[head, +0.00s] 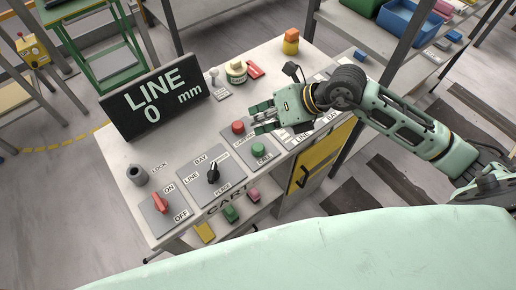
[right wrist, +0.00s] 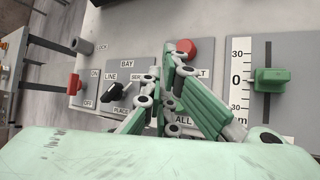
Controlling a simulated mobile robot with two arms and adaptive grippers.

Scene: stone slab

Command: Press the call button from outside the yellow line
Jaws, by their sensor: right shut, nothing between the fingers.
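The green call button (head: 259,150) stands on a grey plate on the console, with a CALL label in front of it. The red button (head: 238,127) is just behind it on the same plate; it also shows in the right wrist view (right wrist: 186,48). My right gripper (head: 254,118) is shut and empty, its fingers over the plate, close to the red button and behind the green one. I cannot tell its height or any contact. Dashed yellow line (head: 60,147) is on the floor at left. My left gripper is out of view.
The console (head: 147,210) also bears a black rotary switch (head: 213,173), a red ON/OFF switch (head: 160,202) and a LINE 0 mm display (head: 154,100). A green slider (right wrist: 270,80) sits on a scale right of the fingers. A shelf with bins (head: 405,22) stands behind.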

